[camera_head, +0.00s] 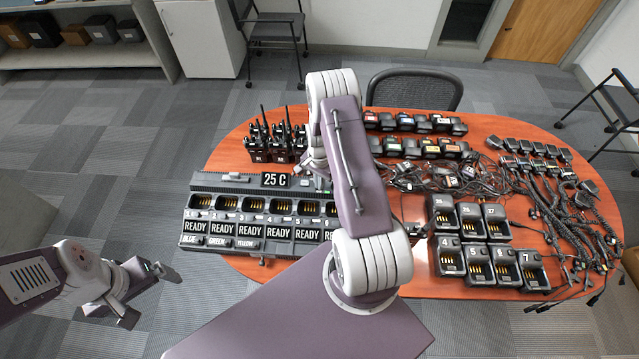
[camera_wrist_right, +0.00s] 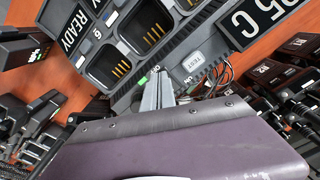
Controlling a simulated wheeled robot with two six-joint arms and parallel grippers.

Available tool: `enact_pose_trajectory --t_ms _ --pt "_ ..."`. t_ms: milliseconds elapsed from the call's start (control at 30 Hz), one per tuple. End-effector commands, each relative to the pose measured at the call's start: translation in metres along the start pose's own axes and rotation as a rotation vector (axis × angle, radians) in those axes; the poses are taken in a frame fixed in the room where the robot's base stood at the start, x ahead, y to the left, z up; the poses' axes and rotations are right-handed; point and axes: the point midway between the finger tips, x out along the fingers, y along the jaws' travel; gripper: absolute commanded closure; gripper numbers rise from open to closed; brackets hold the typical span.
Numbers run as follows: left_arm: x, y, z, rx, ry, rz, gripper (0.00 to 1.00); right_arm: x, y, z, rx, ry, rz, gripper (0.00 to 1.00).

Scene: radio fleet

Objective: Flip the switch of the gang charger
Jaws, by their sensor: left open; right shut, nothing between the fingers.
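The gang charger (camera_head: 225,182) is a long grey unit on the table, with a row of empty pockets, READY labels and a "25 C" display. In the right wrist view its end (camera_wrist_right: 185,45) shows a TEST button (camera_wrist_right: 191,63) and an ON marking beside a small green spot (camera_wrist_right: 143,80). My right gripper (camera_wrist_right: 158,88) is shut and empty, its tips close to that marking. The tips cover part of that area; I cannot tell whether they touch the switch or how it stands. In the head view my right arm hides the charger's right end. My left gripper (camera_head: 146,293) is open and empty, left of the table.
Several handheld radios (camera_head: 276,146) stand behind the charger. Batteries (camera_head: 415,122), single chargers (camera_head: 490,262) and corded microphones (camera_head: 545,170) fill the right of the orange table (camera_head: 408,287). A black chair (camera_head: 415,88) stands behind it.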

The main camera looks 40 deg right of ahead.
Motion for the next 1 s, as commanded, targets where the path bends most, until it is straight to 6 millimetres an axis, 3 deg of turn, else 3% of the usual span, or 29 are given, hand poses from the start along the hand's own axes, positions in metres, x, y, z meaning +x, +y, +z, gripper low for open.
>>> enact_pose_trajectory --t_ms 367,1000 --pt "-0.003 0.0 0.0 0.0 0.0 0.0 0.06 -0.004 0.0 0.0 0.0 0.001 -0.001 1.0" --pt "-0.049 0.001 -0.005 0.0 0.0 0.0 0.06 -0.067 0.0 0.0 0.0 0.0 0.0 1.0"
